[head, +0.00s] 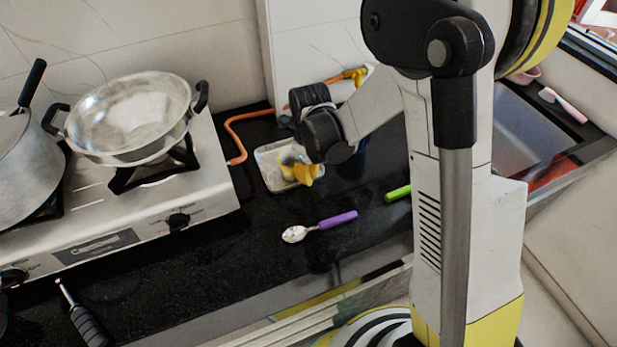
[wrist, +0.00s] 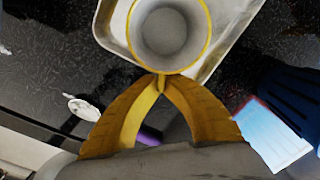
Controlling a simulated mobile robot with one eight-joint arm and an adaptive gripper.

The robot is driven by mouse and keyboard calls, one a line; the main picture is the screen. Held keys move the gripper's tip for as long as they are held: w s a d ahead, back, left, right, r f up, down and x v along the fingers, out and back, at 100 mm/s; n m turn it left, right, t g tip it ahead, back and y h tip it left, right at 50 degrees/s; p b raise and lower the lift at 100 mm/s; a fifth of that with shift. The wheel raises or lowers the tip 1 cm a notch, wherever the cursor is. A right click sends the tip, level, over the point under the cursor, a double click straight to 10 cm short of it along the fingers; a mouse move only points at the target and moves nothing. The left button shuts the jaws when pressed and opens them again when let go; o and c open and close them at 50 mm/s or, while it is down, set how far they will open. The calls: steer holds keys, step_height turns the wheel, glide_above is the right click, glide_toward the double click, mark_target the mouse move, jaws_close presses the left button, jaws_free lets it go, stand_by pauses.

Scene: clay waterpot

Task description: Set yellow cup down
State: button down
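The yellow cup (wrist: 165,28) has a yellow rim and a grey inside, and it is seen from above in the wrist view. In the head view the cup (head: 288,160) is partly hidden by my gripper (head: 307,174). My gripper's yellow fingers (wrist: 161,84) come together at the near edge of the cup, with a thin yellow part between the tips. The cup is upright over a pale shallow tray (wrist: 104,28), also seen in the head view (head: 272,178). I cannot tell whether its base touches the tray.
A spoon with a purple handle (head: 338,220) lies in front of the tray. A green handle (head: 398,192) is to the right. A stove with a steel wok (head: 130,118) stands left, with an orange hose (head: 236,140) beside it. A dark blue item (wrist: 288,88) is right of my fingers.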

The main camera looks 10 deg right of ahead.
steer(key=shift+f, duration=0.2)
steer(key=c, duration=1.6)
jaws_free()
steer(key=shift+r, duration=0.1)
steer(key=shift+r, duration=0.1)
step_height(320, 180, up, 12)
steer(key=p, duration=0.5)
steer(key=shift+s+d+r+n+t+b, duration=0.1)
steer(key=shift+s+d+r+n+t, duration=1.15)
steer(key=shift+s+r+n, duration=2.1)
steer(key=shift+s+d+r+n+t+b, duration=0.1)
steer(key=shift+s+d+r+n+t, duration=1.45)
steer(key=shift+n, duration=3.7)
steer(key=shift+s+d+r+n+t+b, duration=0.1)
steer(key=shift+s+d+r+n+t, duration=0.85)
steer(key=shift+s+r+n, duration=2.4)
